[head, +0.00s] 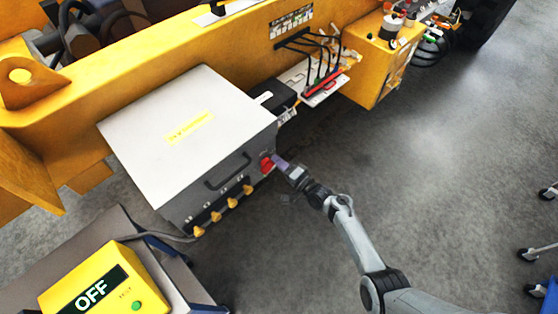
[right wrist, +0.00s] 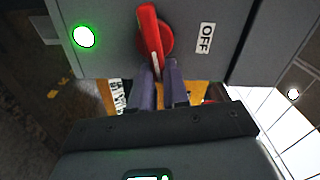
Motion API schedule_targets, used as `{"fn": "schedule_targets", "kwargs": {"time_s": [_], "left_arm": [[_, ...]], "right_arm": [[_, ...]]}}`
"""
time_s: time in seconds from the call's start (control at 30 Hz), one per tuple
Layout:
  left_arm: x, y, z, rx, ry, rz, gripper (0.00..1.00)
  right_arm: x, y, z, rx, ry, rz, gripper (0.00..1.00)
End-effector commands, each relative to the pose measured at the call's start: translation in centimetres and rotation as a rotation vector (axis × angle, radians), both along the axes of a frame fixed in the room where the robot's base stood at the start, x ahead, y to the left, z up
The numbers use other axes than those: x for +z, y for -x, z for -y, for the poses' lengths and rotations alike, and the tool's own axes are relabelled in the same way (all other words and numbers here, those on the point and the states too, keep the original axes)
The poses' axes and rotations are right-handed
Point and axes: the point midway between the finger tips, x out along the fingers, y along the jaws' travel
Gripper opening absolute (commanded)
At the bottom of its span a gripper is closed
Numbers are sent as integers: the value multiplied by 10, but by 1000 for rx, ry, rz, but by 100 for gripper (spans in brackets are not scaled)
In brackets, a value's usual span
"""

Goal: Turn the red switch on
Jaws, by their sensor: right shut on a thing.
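The red switch (head: 266,163) is on the end face of a grey box (head: 140,125) with a pale lid. In the right wrist view the red switch (right wrist: 148,30) has a long handle with a white line, over a round red base. An OFF label (right wrist: 206,38) is beside it, and a lit green lamp (right wrist: 83,36) is on the other side. My right gripper (head: 278,161) is at the switch. In the right wrist view its two fingers (right wrist: 158,68) are close together at the handle's lower end, shut on it; the exact contact is partly hidden. My left gripper is not in view.
A yellow box (head: 120,277) reading OFF, with a green button, sits on a stand at the lower left. Yellow knobs (head: 232,202) and a black handle line the grey box's front. A yellow machine frame (head: 150,60) runs behind. The floor on the right is largely clear.

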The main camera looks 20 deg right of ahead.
Motion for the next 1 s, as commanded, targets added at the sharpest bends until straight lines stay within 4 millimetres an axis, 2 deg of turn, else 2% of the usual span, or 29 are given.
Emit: {"fn": "schedule_targets", "kwargs": {"time_s": [0.03,0.4,0.97,1.0], "left_arm": [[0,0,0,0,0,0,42],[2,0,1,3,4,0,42],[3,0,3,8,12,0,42],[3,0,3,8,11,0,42]], "right_arm": [[-7,3,-4,7,-31,-26,0],[-10,3,-6,10,-187,-87,0],[-9,2,-7,14,-218,-93,0],[-9,2,-7,14,-218,-93,20]]}}
